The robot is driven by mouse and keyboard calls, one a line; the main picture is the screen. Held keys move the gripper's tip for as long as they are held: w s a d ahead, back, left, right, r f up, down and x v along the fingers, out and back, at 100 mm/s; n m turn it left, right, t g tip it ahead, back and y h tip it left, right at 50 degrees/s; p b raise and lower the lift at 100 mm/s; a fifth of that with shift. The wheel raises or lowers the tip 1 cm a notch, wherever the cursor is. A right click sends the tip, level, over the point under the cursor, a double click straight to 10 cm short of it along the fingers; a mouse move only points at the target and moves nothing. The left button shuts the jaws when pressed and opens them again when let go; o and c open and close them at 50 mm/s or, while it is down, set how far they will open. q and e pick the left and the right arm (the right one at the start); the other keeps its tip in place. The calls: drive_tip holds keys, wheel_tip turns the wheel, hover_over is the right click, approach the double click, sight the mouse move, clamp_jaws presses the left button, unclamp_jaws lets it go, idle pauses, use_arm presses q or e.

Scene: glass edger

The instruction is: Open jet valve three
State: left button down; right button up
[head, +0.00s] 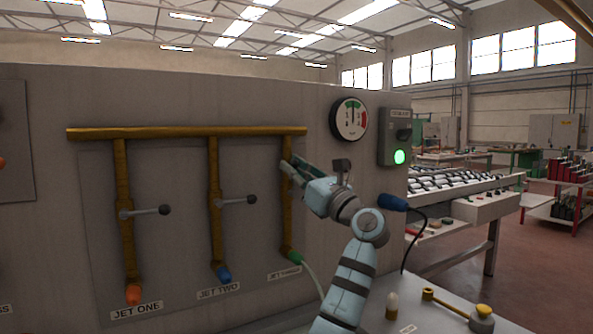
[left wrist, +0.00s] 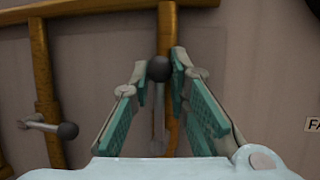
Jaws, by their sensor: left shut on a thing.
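The jet three pipe (head: 287,220) is the rightmost brass upright on the panel, above the JET THREE label (head: 284,273). My left gripper (head: 289,167) is at its upper part and hides its valve in the head view. In the left wrist view, the jet three lever (left wrist: 158,125) with its dark ball end (left wrist: 159,69) lies between the fingers. My left gripper is shut on this lever. The lever stands roughly upright, in line with the pipe, ball end up. My right gripper is not in view.
The jet one lever (head: 150,211) and jet two lever (head: 236,201) point sideways to the right. A gauge (head: 349,119) and a control box with a lit green lamp (head: 399,157) are to the right.

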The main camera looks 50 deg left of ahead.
use_arm(q)
drive_tip(key=c, duration=1.8)
unclamp_jaws()
drive_tip(key=shift+o, duration=0.2)
drive_tip(key=shift+s, duration=0.1)
drive_tip(key=shift+d, duration=0.1)
drive_tip(key=s+v, duration=0.1)
drive_tip(key=v, duration=1)
drive_tip(key=shift+w+d+f, duration=0.2)
drive_tip(key=shift+w+d, duration=0.2)
drive_tip(key=shift+w, duration=0.1)
